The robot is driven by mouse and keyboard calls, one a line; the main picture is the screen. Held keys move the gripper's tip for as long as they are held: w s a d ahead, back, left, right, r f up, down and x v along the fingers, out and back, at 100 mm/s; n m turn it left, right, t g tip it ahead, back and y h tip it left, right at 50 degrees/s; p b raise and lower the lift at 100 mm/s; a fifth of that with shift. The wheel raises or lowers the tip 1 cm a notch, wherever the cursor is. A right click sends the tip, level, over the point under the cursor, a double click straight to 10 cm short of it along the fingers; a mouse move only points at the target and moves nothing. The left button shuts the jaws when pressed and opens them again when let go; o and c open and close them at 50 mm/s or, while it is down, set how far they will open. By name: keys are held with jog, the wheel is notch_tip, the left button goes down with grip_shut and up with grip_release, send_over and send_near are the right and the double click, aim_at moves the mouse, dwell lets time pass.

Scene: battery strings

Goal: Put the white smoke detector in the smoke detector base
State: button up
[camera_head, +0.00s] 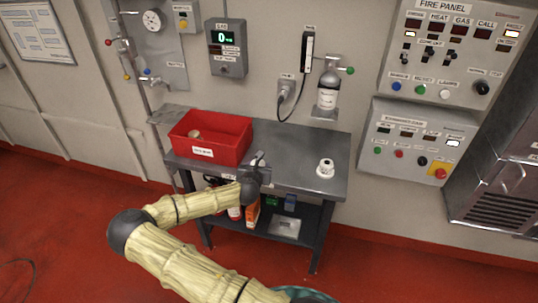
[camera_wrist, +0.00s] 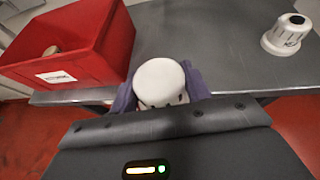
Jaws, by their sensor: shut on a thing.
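In the wrist view a white rounded thing, seemingly the white smoke detector (camera_wrist: 160,82), sits between the purple-grey fingers of my gripper (camera_wrist: 162,92). The gripper is shut on it, at the front edge of the grey table. In the head view my gripper (camera_head: 257,165) is at the table's front edge, and the detector is hard to make out there. A second white round unit with a dark ring on top (camera_head: 325,169) stands on the table to the right, apart from my gripper; it also shows in the wrist view (camera_wrist: 287,35). I cannot tell whether it is the base.
A red bin (camera_head: 211,138) with a small pale round thing inside stands on the table's left, close to my gripper. The grey tabletop (camera_head: 290,150) is clear between bin and white unit. A lower shelf holds bottles and boxes.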

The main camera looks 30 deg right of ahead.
jog(key=s+a+f+n+t+y+b, duration=0.2)
jog(key=s+a+f+n+y+b, duration=0.1)
jog(key=a+f, duration=0.8)
jog(key=s+a+f+n+t+y+b, duration=0.1)
jog(key=s+a+f+n+y+b, duration=0.2)
jog(key=s+a+f+n+y, duration=0.2)
jog(key=s+a+f, duration=0.3)
jog(key=a+f, duration=0.4)
jog(key=f, duration=0.2)
jog(key=shift+s+a+t+y, duration=0.25)
jog(key=shift+a+t+y, duration=0.05)
jog(key=shift+t+y, duration=0.1)
